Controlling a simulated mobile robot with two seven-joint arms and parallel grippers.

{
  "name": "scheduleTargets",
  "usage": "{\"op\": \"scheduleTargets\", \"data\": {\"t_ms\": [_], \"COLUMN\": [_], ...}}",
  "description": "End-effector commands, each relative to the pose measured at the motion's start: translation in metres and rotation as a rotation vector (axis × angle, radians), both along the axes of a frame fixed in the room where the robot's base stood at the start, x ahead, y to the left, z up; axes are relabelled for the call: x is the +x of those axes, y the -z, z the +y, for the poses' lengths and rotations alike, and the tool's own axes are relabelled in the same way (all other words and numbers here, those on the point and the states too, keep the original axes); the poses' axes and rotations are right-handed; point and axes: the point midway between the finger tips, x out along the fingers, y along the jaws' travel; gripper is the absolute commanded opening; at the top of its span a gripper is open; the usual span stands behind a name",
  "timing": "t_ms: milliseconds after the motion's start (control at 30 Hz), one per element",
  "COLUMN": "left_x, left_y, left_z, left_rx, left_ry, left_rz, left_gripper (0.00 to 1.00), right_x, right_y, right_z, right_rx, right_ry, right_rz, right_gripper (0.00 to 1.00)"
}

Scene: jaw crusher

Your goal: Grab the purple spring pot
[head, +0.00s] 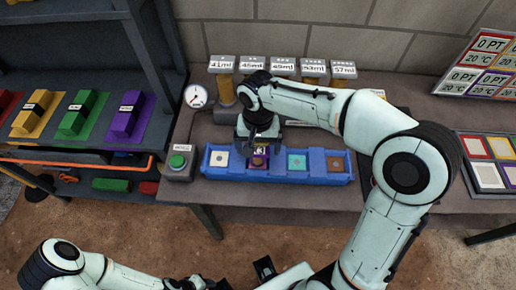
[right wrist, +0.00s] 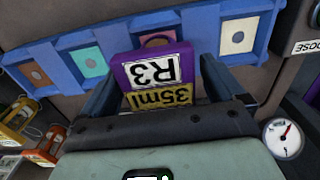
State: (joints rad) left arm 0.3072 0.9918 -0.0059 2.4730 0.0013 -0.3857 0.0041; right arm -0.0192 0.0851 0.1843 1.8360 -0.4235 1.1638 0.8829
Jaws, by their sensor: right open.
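The purple pot (right wrist: 128,75) carries an upside-down white "R3" label and a yellow "35ml" label in the right wrist view.
The rack's other slots hold white, teal and brown squares. A green button box (head: 178,162) and a round gauge (head: 195,96) stand left of it. Labelled dispensers (head: 222,64) line the back. A shelf (head: 60,150) with coloured blocks stands left.

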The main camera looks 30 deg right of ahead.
Motion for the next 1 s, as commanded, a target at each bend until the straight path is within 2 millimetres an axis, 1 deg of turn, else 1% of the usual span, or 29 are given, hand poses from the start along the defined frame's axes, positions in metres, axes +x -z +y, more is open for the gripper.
{"op": "scheduleTargets", "data": {"t_ms": [33,67,100,167,200,233,267,533,667,767,867,967,1000], "left_x": [0.0,0.0,0.0,0.0,0.0,0.0,0.0,0.0,0.001,0.002,0.004,0.006,0.008], "left_y": [0.0,0.0,0.0,0.0,0.0,0.0,0.0,0.0,-0.002,-0.004,-0.007,-0.012,-0.015], "left_z": [0.0,0.0,0.0,0.0,0.0,0.0,0.0,0.0,0.0,0.0,0.0,0.0,0.0], "left_rx": [0.0,0.0,0.0,0.0,0.0,0.0,0.0,0.0,0.0,0.0,0.0,0.0,0.0], "left_ry": [0.0,0.0,0.0,0.0,0.0,0.0,0.0,0.0,0.0,0.0,0.0,0.0,0.0], "left_rz": [0.0,0.0,0.0,0.0,0.0,0.0,0.0,0.0,-0.001,-0.002,-0.004,-0.007,-0.009], "left_gripper": [0.43,0.43,0.43,0.43,0.43,0.43,0.43,0.43,0.43,0.43,0.43,0.43,0.43], "right_x": [0.0,0.0,0.0,0.0,0.0,0.0,0.0,0.0,0.001,0.001,0.001,0.002,0.002], "right_y": [0.0,0.0,0.0,0.0,-0.001,-0.001,-0.001,-0.002,-0.009,-0.02,-0.038,-0.064,-0.076], "right_z": [0.0,0.0,0.0,0.0,0.0,0.0,0.0,0.0,0.0,0.0,0.0,0.0,0.0], "right_rx": [0.0,0.0,0.0,0.0,0.0,0.0,0.0,0.0,0.0,0.0,0.0,0.001,0.001], "right_ry": [0.0,0.0,0.0,0.0,0.0,0.0,0.0,0.0,0.0,-0.001,-0.002,0.0,0.0], "right_rz": [0.0,0.0,0.0,0.0,0.0,0.0,0.0,-0.001,-0.004,-0.004,-0.007,-0.009,-0.009], "right_gripper": [0.96,0.93,0.79,0.6,0.47,0.37,0.31,0.31,0.31,0.31,0.31,0.31,0.31]}}
